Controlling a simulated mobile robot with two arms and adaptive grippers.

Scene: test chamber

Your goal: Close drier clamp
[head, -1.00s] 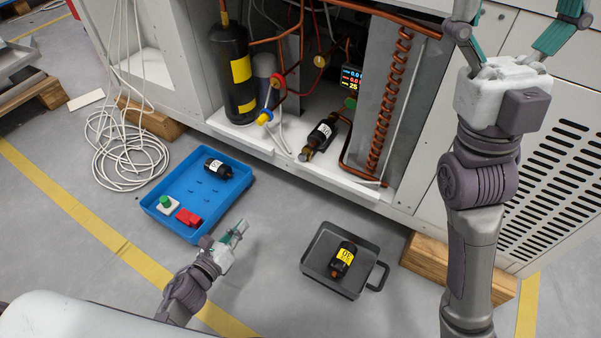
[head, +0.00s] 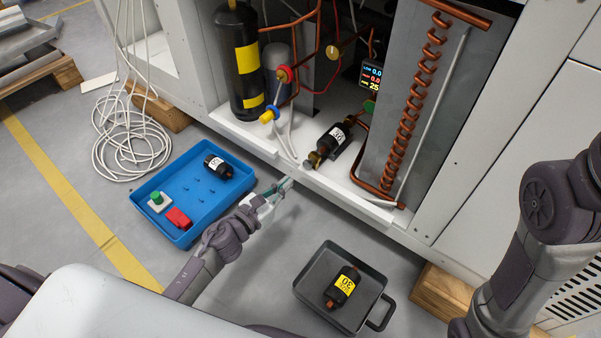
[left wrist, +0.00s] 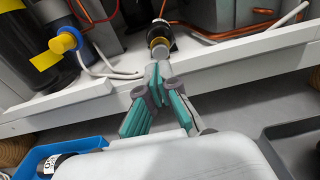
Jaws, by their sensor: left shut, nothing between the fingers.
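A black drier (head: 335,139) with a white label lies on the cabinet floor, and a brass-coloured fitting (head: 315,159) shows at its near end. In the left wrist view the drier (left wrist: 160,37) is seen end-on, just beyond the fingertips. Which part is the clamp, and whether it is open, I cannot tell. My left gripper (head: 286,184) is shut and empty, in front of the cabinet's lower edge, short of the drier and a little left of it. It also shows in the left wrist view (left wrist: 157,72). My right gripper is out of view.
A blue tray (head: 187,234) holds another black drier (head: 217,166), a green button box and a red item. A dark tray (head: 300,290) holds a yellow-labelled drier (head: 342,287). The cabinet's white front lip (head: 350,200) and a copper coil (head: 410,110) border the drier.

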